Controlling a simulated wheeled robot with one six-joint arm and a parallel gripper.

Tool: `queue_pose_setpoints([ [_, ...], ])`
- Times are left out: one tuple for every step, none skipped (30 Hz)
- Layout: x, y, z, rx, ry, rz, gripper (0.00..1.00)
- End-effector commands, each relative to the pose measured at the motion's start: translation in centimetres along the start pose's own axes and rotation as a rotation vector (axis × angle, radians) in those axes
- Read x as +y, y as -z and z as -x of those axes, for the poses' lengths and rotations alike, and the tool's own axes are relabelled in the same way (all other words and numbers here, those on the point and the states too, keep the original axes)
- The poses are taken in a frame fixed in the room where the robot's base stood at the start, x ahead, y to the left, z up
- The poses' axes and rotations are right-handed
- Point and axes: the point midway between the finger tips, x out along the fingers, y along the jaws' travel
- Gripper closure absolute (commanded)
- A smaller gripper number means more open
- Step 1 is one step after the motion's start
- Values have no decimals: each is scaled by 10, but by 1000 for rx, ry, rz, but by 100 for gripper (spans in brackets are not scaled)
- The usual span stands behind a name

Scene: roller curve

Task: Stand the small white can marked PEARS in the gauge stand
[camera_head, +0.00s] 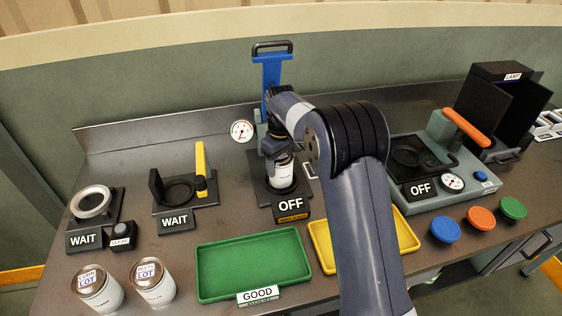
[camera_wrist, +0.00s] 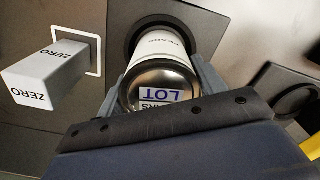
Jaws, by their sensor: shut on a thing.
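My gripper (camera_wrist: 160,95) is shut on a small white can (camera_wrist: 160,65) with a silver lid. The lid sticker reads LOT under a partly hidden word; the print on the side is small and appears to read PEARS. In the head view the can (camera_head: 281,176) is upright below my wrist, at the stand (camera_head: 268,206) with a blue handle, a round dial (camera_head: 242,130) and an OFF sign. The can's lower end is at the stand's dark round seat (camera_wrist: 133,42). I cannot tell whether it rests there or hangs just above.
A ZERO block (camera_wrist: 48,73) is beside the seat. Two cans (camera_head: 98,290) (camera_head: 154,285) stand at front left. Left are WAIT stations (camera_head: 93,203) (camera_head: 183,190), one with a yellow upright. Green (camera_head: 253,265) and yellow (camera_head: 405,232) trays lie in front. A teal machine (camera_head: 470,185) stands right.

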Motion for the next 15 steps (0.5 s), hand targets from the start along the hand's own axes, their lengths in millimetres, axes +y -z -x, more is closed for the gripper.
queue_pose_setpoints([
  [0,0,0,1,-1,0,70],
  [0,0,1,1,-1,0,70],
  [0,0,1,1,-1,0,70],
  [0,0,1,1,-1,0,70],
  [0,0,1,1,-1,0,70],
  [0,0,1,1,-1,0,70],
  [0,0,1,2,-1,0,70],
  [0,0,1,2,-1,0,70],
  [0,0,1,2,-1,0,70],
  [0,0,1,2,-1,0,33],
  [0,0,1,2,-1,0,30],
  [0,0,1,2,-1,0,27],
  [0,0,1,2,-1,0,24],
  [0,0,1,1,-1,0,22],
  [0,0,0,1,-1,0,19],
])
